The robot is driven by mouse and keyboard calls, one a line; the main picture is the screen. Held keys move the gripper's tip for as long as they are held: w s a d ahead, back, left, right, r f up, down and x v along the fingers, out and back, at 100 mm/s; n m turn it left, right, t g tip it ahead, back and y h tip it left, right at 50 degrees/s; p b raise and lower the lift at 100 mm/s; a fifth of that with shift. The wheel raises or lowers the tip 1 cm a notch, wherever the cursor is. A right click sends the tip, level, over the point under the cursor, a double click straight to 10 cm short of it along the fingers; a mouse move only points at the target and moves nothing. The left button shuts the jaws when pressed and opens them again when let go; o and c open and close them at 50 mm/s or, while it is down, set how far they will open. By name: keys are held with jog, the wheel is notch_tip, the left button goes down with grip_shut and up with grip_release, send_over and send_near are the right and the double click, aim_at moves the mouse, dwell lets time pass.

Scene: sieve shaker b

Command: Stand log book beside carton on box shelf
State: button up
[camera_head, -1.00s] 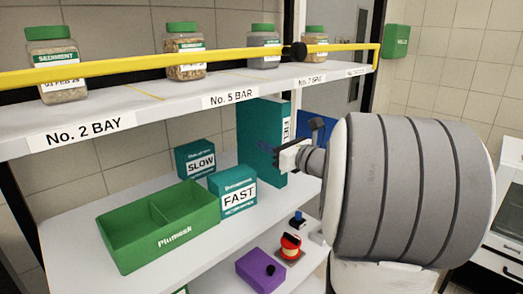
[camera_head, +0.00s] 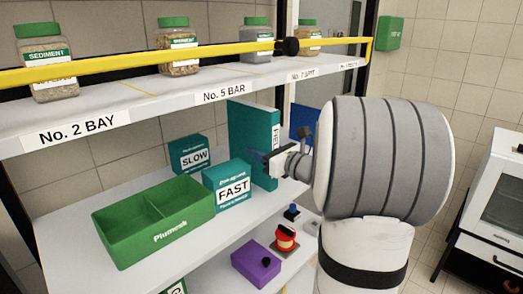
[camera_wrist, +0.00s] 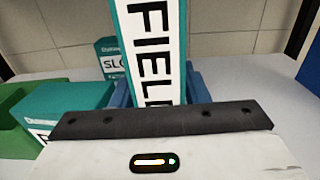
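The log book (camera_head: 252,138), tall and teal with a white spine label reading FIELD, is upright above the lower shelf (camera_head: 82,208). Its spine faces my wrist camera and fills the middle of the wrist view (camera_wrist: 153,50). My gripper (camera_head: 262,156) is at the spine. Its blue fingers lie along both sides of the book and appear shut on it. The book's lower end is hidden in the wrist view, and I cannot tell whether it touches the shelf. A teal FAST carton (camera_head: 230,190) stands left of the book, and a teal SLOW carton (camera_head: 190,155) is farther back.
A green divided bin (camera_head: 152,225) sits at the left. The upper shelf (camera_head: 190,100) carries several jars behind a yellow bar (camera_head: 190,54). A purple block (camera_head: 256,265) and a red part (camera_head: 285,238) are lower down. A blue object (camera_head: 304,118) stands behind my gripper.

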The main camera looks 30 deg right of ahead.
jog(key=shift+o, duration=1.1)
jog(key=shift+r, duration=0.15)
jog(key=b+v, duration=0.2)
jog(key=v, duration=1)
